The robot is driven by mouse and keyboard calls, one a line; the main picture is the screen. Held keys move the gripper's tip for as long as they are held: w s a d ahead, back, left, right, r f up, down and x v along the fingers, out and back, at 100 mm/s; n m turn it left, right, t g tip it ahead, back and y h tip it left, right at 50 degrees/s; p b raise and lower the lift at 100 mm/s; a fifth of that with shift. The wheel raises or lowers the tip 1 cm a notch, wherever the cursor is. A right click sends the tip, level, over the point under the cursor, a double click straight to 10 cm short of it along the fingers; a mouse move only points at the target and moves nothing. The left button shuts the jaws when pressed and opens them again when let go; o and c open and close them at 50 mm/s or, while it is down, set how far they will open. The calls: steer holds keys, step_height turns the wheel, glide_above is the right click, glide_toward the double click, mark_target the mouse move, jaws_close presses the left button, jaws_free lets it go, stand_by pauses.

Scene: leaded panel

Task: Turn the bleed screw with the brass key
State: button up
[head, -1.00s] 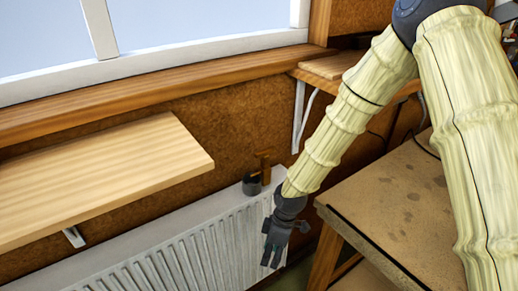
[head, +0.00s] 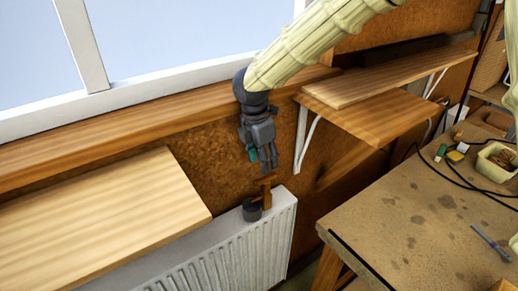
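The brass key (head: 266,188) stands upright at the right end of the radiator's top, showing as a brownish T-shaped piece. A dark round cup-like object (head: 252,210) sits right beside it on the radiator (head: 238,245). The bleed screw cannot be made out at this size. My gripper (head: 263,163) hangs pointing down just above the key, its fingers close over the key's top. I cannot tell whether the fingertips touch the key or how far apart they are.
A wooden shelf (head: 105,215) juts out at the left, in front of the window sill. Stacked wooden shelves (head: 375,95) are on the wall at the right.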

mark_target(265, 177)
steer(key=shift+w+d+f, duration=0.2)
steer(key=shift+w+d, duration=0.05)
steer(key=shift+s+f, duration=0.1)
steer(key=shift+f, duration=0.15)
steer(key=shift+s+a+f+p, duration=0.25)
steer(key=shift+s+f+p, duration=0.65)
steer(key=shift+f, duration=0.25)
steer(key=f, duration=0.2)
steer(key=w+f+p, duration=0.1)
steer(key=w+d+f, duration=0.1)
steer(key=f, duration=0.1)
steer(key=shift+f, duration=0.3)
steer(key=shift+s+a+f+p, duration=0.1)
steer(key=shift+s+f+p, duration=0.15)
steer(key=shift+s+p, duration=0.1)
steer(key=shift+w+f, duration=0.3)
steer(key=shift+f, duration=0.15)
steer(key=shift+s+r, duration=0.1)
steer(key=shift+s, duration=0.05)
steer(key=shift+c, duration=0.7)
steer(key=c, duration=0.3)
jaws_close()
